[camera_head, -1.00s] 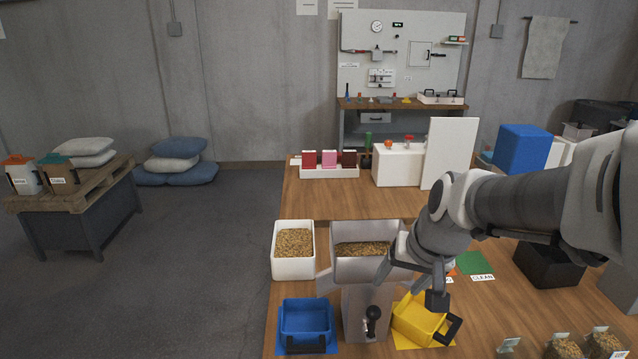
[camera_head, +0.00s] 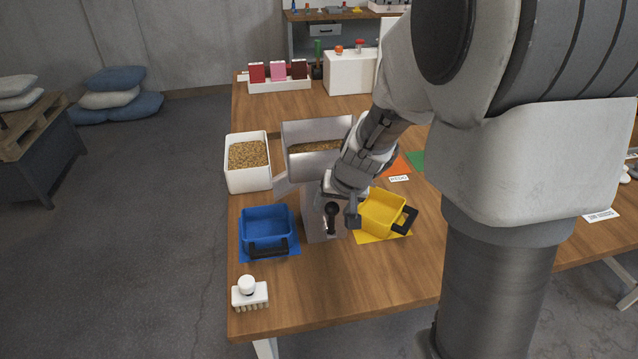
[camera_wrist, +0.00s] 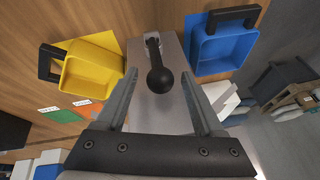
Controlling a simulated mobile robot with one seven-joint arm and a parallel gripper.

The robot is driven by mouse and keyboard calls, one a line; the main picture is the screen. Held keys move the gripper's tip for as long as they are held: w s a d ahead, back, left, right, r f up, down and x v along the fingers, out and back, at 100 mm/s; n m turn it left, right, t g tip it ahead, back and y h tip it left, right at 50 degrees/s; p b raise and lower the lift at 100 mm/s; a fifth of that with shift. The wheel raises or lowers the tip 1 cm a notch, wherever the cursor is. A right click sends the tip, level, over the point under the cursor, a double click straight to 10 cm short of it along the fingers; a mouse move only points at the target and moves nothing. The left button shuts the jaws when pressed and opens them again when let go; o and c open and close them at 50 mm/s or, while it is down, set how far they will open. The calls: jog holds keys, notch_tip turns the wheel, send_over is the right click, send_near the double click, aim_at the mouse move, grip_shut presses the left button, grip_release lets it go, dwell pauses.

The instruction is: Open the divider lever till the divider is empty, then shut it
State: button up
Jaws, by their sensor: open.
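The metal divider (camera_head: 318,137) stands on the wooden table with grain visible in its open hopper. Its lever has a black ball knob (camera_head: 331,211) on the front face; the knob also shows in the wrist view (camera_wrist: 159,78). My gripper (camera_wrist: 160,85) is open, with one finger on each side of the knob and a gap to each. In the head view my gripper (camera_head: 340,205) is in front of the divider and partly covers it. A blue bin (camera_head: 266,226) stands left of the divider and a yellow bin (camera_head: 382,212) right of it. Both look empty.
A white bin of grain (camera_head: 248,181) stands behind the blue bin. A white brush (camera_head: 249,293) lies near the front left table edge. Orange and green mats (camera_head: 416,162) lie behind the yellow bin. The front middle of the table is clear.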

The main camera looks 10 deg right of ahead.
jog(key=shift+w+f, duration=0.2)
jog(key=shift+f, duration=0.15)
jog(key=shift+c, duration=0.3)
grip_shut()
dwell(1.0)
